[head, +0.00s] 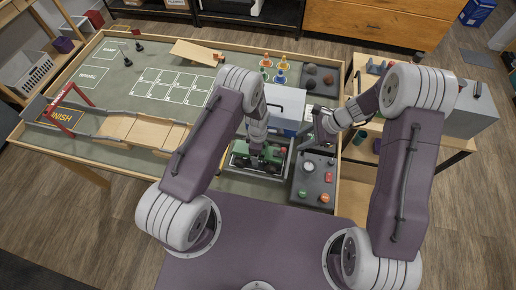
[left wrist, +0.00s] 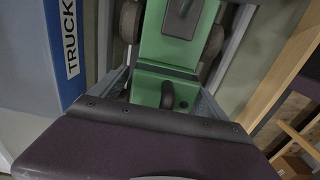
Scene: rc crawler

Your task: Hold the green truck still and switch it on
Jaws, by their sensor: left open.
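The green truck (head: 273,153) sits in a shallow light-edged tray near the front of the table. My left gripper (head: 256,150) is right over it and hides part of it. In the left wrist view, the green truck (left wrist: 170,45) shows its green body and dark wheels. My open left gripper (left wrist: 166,90) has a finger on each side of the truck's near green end; I cannot tell whether they touch it. A dark knob stands on that green part. My right gripper (head: 322,128) is above the table to the right of the truck, its fingertips too small to read.
A blue and white box (head: 286,105) stands just behind the truck; its TRUCK label shows in the left wrist view. A grey panel (head: 313,180) with a gauge and coloured buttons lies to the right. Wooden ramps (head: 135,130) and cones (head: 280,77) occupy the table beyond.

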